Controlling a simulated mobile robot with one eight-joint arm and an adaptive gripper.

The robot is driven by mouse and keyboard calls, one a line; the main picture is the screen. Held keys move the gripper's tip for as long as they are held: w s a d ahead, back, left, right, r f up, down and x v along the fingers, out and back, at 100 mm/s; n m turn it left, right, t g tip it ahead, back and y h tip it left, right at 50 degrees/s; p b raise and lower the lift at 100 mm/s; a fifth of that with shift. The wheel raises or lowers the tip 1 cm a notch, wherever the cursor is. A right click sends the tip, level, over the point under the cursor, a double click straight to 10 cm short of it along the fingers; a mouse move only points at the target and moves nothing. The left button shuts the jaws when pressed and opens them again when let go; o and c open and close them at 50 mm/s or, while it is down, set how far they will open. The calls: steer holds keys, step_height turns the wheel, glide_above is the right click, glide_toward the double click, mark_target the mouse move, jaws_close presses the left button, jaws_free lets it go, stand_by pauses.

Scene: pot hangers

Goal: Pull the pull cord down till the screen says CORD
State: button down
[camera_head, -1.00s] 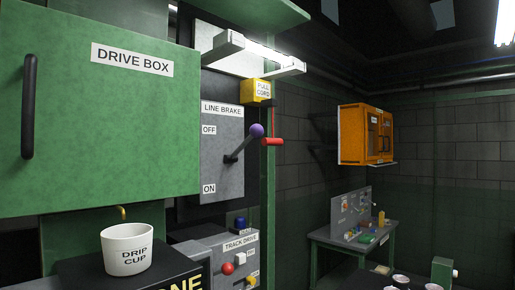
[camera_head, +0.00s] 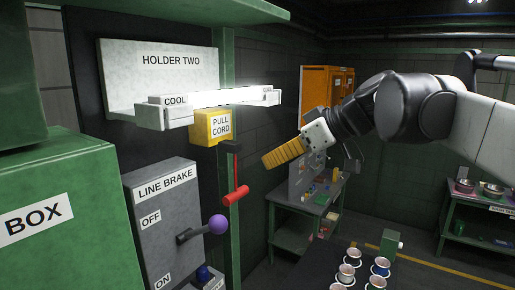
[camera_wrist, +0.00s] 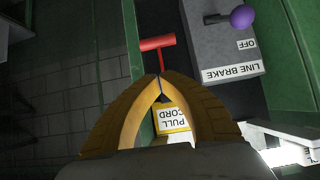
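The cord ends in a red bar handle (camera_head: 236,195). My gripper (camera_head: 264,162) has yellow fingers and is up and to the right of the handle in the head view, apart from it. In the wrist view my gripper (camera_wrist: 159,76) has its fingertips together with nothing between them. The red handle (camera_wrist: 155,43) shows just past the tips, and the pull cord box (camera_wrist: 172,119) shows upside down behind the fingers. I see no screen text reading CORD.
The line brake panel (camera_head: 165,225) with its purple-knobbed lever (camera_head: 217,224) is left of and below the handle. A green post (camera_head: 222,255) stands behind the cord. A bright bar (camera_head: 225,97) lies on the shelf above. Cups (camera_head: 346,273) stand at the lower right.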

steer(key=r, duration=0.2)
steer(key=p, duration=0.2)
glide_above(242, 193)
step_height(242, 193, down, 6)
step_height(242, 193, down, 2)
steer(key=shift+f+p, duration=0.2)
steer(key=shift+p, duration=0.2)
steer(key=shift+f, duration=0.8)
